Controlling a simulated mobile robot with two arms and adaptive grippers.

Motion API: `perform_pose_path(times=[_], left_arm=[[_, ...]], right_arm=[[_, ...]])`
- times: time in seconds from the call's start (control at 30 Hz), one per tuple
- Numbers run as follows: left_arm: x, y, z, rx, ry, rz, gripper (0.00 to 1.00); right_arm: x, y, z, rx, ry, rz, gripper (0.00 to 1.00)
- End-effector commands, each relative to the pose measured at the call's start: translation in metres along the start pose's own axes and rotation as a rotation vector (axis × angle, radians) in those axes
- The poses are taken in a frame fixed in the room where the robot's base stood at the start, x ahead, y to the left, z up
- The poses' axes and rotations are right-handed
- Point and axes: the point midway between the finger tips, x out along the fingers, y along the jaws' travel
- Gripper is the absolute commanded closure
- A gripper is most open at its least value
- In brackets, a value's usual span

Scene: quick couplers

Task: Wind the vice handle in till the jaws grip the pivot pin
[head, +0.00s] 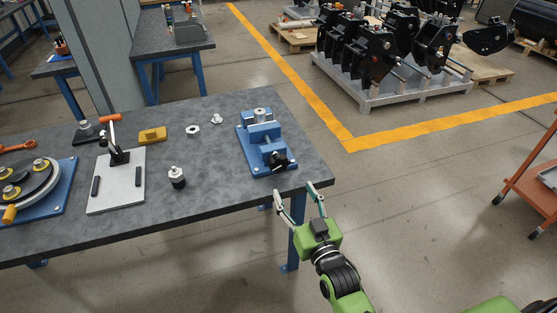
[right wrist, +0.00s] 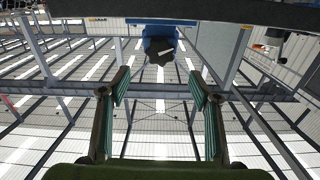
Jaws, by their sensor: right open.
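The blue vice (head: 251,155) stands near the right end of the grey workbench. Its black handle (head: 279,161) faces the front edge. A silvery round part (head: 261,112), probably the pivot pin, shows at the back of the vice; whether the jaws touch it I cannot tell. My right gripper (head: 295,190) is open and empty, just off the bench's front edge, in front of the handle and apart from it. In the right wrist view the dark handle (right wrist: 160,45) shows ahead, between and beyond the open fingers (right wrist: 157,88). My left gripper is not in view.
On the bench (head: 225,187) are a white plate with a toggle clamp (head: 130,190), a blue-based round fixture (head: 58,205), a yellow block (head: 152,135), a black-and-silver fitting (head: 177,177) and small metal parts.

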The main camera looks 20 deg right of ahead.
Motion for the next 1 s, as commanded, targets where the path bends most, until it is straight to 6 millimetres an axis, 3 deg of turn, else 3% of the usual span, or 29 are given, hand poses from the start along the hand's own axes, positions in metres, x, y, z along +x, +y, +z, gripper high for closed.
perform_pose_path(times=[0.17,0.6,0.8,1.0], left_arm=[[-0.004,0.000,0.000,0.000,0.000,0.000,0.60],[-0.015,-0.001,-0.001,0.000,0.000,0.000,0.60],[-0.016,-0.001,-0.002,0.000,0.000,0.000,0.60],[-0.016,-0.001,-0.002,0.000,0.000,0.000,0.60]], right_arm=[[0.022,0.000,-0.002,0.000,0.002,0.000,0.43],[0.107,-0.001,-0.001,-0.001,-0.001,-0.001,0.43],[0.128,-0.001,0.001,0.000,-0.002,-0.001,0.43],[0.135,-0.001,0.002,0.000,-0.003,-0.001,0.43]])
